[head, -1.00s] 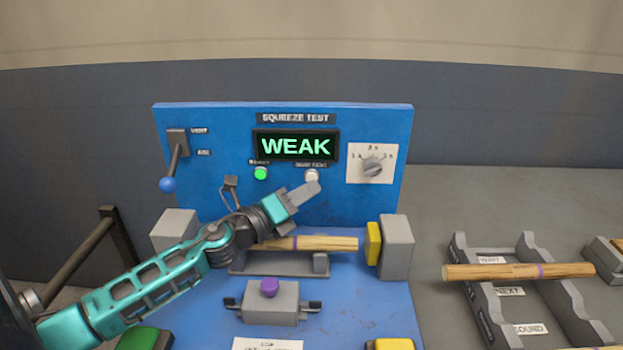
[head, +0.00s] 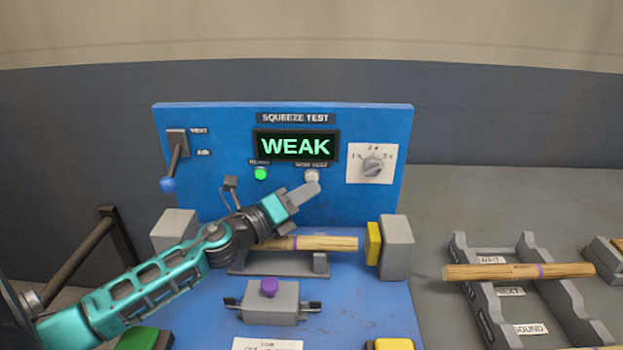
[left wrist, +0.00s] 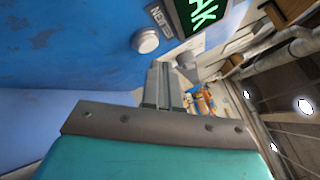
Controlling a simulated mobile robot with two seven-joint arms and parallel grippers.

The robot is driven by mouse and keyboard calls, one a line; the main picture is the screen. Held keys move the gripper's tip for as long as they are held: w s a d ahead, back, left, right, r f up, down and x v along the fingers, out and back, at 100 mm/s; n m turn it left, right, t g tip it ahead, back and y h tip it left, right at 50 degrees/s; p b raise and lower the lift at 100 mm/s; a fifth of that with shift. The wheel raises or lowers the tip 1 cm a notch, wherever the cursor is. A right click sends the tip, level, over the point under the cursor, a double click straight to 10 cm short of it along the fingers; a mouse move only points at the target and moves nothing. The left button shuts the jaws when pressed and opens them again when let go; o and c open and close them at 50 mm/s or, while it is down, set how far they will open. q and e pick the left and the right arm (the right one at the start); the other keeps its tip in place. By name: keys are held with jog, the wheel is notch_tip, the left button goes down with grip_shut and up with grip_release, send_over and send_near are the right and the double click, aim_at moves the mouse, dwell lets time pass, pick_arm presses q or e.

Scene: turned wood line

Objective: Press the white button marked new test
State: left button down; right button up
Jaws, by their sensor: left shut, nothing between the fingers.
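The white new test button (head: 312,175) is on the blue upright panel, below the right part of the display. My left gripper (head: 308,190) is shut and empty, its tips just below the button in the head view. In the left wrist view the round button (left wrist: 146,40) sits beside its partly visible label, a little to the left of the shut fingertips (left wrist: 163,68). A gap shows there between tips and button. The display (head: 295,146) reads WEAK. My right gripper is not in view.
A lit green lamp (head: 261,174) is left of the button, and a dial (head: 373,167) is to the right. A lever (head: 175,165) is at far left. A turned wood piece (head: 325,244) lies below my left gripper, near a yellow-faced block (head: 374,243). A rack (head: 480,300) is at right.

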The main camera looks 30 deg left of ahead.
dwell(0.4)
pick_arm(q)
jog(key=shift+w+a, duration=0.25)
jog(key=shift+w, duration=0.1)
jog(key=shift+w+a, duration=0.2)
jog(key=shift+w, duration=0.1)
dwell(0.6)
dwell(0.4)
jog(key=shift+s+d, duration=0.4)
jog(key=shift+s, duration=0.25)
jog(key=shift+s, duration=0.1)
jog(key=shift+s+d+p, duration=0.2)
jog(key=shift+s+d, duration=0.25)
jog(key=shift+s, duration=0.25)
jog(key=shift+s+d+p, duration=0.15)
jog(key=shift+s+d, duration=0.25)
jog(key=shift+s, duration=0.25)
jog(key=shift+s+d+p, duration=0.2)
jog(key=shift+s+d, duration=0.25)
jog(key=shift+s, duration=0.25)
